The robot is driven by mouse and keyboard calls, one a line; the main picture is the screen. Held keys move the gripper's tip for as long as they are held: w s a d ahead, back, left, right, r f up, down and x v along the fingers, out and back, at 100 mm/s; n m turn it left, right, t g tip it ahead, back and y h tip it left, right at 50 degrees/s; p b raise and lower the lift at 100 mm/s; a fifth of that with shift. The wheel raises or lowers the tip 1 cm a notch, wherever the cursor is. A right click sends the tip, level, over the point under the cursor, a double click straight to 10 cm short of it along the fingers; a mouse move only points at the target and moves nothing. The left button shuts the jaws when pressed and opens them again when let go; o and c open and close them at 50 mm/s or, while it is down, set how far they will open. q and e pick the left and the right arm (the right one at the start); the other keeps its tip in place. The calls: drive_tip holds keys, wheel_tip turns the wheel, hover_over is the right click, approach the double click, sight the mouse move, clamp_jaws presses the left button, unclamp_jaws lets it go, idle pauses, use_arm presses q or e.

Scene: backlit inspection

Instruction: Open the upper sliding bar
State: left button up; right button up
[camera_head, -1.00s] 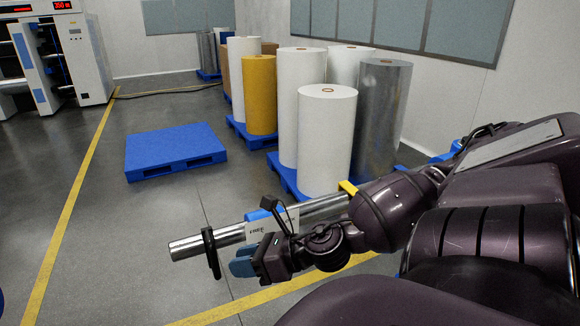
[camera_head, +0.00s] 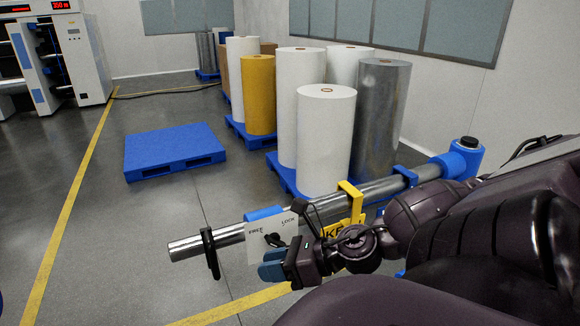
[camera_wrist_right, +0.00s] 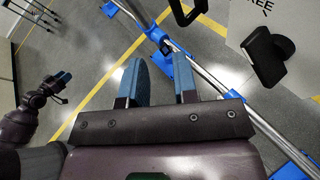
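The silver sliding bar (camera_head: 225,236) runs diagonally up to the right in the head view. A black loop (camera_head: 209,253) hangs around it near its left end. A white card (camera_head: 272,236) marked FREE and LOCK stands at the bar with a blue holder, and a small black knob shows in front of it. My right gripper (camera_head: 270,266) is just below the card, apart from the bar. In the right wrist view its blue fingers (camera_wrist_right: 160,84) are spread and empty, with the black knob (camera_wrist_right: 268,55) ahead to the right. My left gripper (camera_wrist_right: 58,82) shows small at the left; its opening is unclear.
A yellow bracket (camera_head: 352,200) and a partly hidden yellow sign (camera_head: 337,231) are on the bar, which ends at a blue mount (camera_head: 462,158). White, yellow and silver rolls stand on pallets behind. An empty blue pallet (camera_head: 175,150) lies at left; floor around it is clear.

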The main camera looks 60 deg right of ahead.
drive_tip(key=shift+s+d, duration=0.35)
drive_tip(key=shift+s, duration=0.4)
drive_tip(key=shift+s+d, duration=0.3)
drive_tip(key=shift+s, duration=0.45)
drive_tip(key=shift+o, duration=0.2)
